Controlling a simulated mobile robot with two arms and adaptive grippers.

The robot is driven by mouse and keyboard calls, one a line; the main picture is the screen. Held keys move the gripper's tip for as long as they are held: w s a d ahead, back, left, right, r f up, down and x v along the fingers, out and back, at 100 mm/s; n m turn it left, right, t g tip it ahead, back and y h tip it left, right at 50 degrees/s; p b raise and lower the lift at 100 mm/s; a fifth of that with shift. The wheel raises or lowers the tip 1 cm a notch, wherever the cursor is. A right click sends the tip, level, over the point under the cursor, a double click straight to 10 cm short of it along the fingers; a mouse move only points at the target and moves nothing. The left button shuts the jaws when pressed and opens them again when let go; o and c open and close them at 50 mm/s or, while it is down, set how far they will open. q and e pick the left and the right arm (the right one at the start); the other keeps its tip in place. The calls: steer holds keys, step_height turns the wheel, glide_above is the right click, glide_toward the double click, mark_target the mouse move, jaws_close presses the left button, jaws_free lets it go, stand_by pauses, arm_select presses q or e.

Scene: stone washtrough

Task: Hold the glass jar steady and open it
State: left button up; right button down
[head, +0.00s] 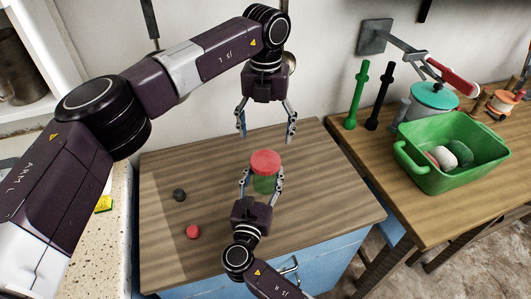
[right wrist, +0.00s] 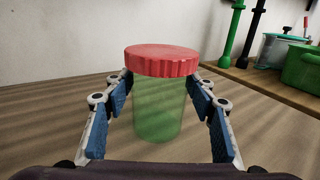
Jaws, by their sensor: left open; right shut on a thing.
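The glass jar (head: 264,184), see-through with a green tint, stands upright on the wooden cabinet top. Its red ribbed lid (head: 266,161) sits on top of it. In the right wrist view the jar body (right wrist: 158,108) is between my right gripper's blue pads, below the lid (right wrist: 161,61). My right gripper (head: 262,174) is shut on the jar. My left gripper (head: 266,129) is open and empty, pointing down, above and behind the lid in the head view.
A dark round piece (head: 179,195) and a red round piece (head: 193,232) lie on the wooden top (head: 330,205), left of the jar. On the right table are a green basket (head: 430,177) with rounded things, and green and black posts. The top right of the jar is clear.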

mark_target(266, 159)
arm_select(q)
steer(key=m, duration=0.4)
steer(key=shift+m, duration=0.3)
steer(key=m, duration=0.4)
steer(key=shift+m, duration=0.4)
steer(key=m, duration=2.5)
steer(key=shift+f+m, duration=0.3)
steer(key=shift+f, duration=3.7)
